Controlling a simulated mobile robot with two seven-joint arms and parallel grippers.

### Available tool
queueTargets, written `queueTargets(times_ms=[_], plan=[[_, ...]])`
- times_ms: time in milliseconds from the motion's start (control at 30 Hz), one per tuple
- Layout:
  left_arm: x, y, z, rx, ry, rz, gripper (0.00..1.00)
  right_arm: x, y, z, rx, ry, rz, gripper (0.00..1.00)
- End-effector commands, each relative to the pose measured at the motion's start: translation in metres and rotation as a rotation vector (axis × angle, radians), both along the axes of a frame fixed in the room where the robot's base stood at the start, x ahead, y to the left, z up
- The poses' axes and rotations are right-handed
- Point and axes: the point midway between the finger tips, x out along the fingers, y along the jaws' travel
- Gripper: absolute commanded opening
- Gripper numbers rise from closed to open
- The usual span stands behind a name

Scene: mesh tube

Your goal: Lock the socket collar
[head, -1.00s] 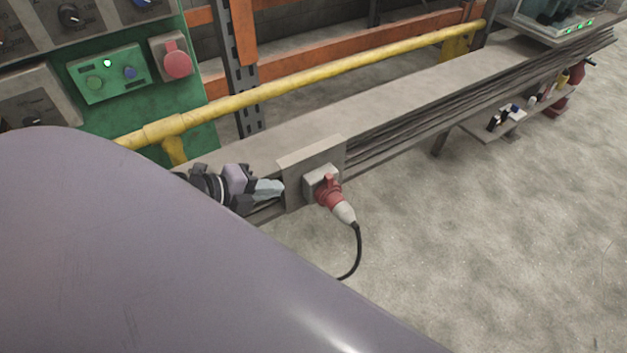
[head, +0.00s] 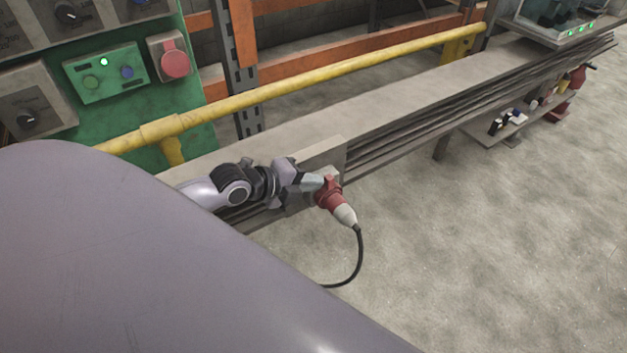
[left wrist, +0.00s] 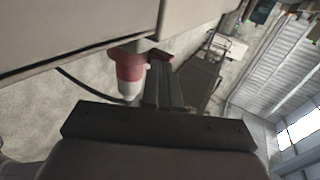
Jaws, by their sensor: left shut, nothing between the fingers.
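The red socket collar (head: 328,194) sits on a grey plate at the front of the long grey rail. A red and white plug (head: 344,214) points down and right out of it, with a black cable hanging below. My left gripper (head: 318,184) is shut and empty, its fingertips close beside the upper left of the red collar and covering most of the grey socket box. In the left wrist view, the closed fingers (left wrist: 166,80) are just right of the red and white plug (left wrist: 130,68); contact cannot be told. My right gripper is not in view.
A yellow pipe rail (head: 300,85) runs behind the grey rail (head: 260,135). A green control panel (head: 105,75) with a red button stands at the back left. A low shelf (head: 500,130) holds small items at the right. The floor in front is clear.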

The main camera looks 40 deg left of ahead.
Motion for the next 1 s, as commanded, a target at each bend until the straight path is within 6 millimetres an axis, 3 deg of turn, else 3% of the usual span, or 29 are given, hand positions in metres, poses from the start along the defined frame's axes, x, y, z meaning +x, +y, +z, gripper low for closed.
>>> queueTargets(times_ms=[1000], plan=[[0.0118,-0.0049,0.0045,0.028,0.066,-0.001,0.0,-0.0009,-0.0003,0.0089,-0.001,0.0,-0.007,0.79]])
